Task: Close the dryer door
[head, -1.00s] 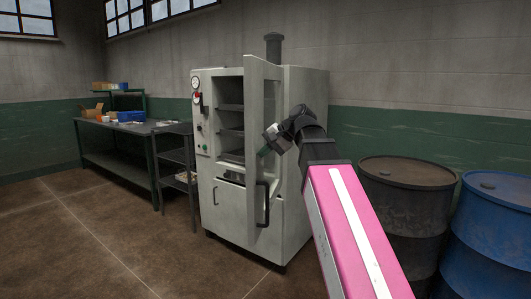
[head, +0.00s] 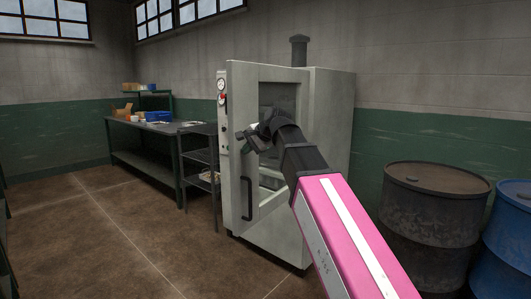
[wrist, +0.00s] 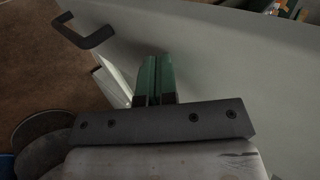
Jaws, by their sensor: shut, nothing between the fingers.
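The grey dryer door (head: 240,100) has a dark window and is turned mostly toward the head camera. Its free left edge stands out in front of the gauge panel, so it looks ajar. A black bar handle (head: 247,198) is low on its left side, and it also shows at top left in the wrist view (wrist: 85,38). My gripper (head: 250,138) is at the door's outer face, above the handle. In the wrist view its green fingers (wrist: 155,78) are together and empty, close to the pale door surface (wrist: 215,60). I cannot tell whether they touch it.
The dryer body (head: 332,150) stands against the wall. A dark shelf rack (head: 198,157) and a workbench (head: 150,128) with boxes are left of it. A rusty drum (head: 435,225) and a blue drum (head: 510,235) stand at right. The floor in front at left is clear.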

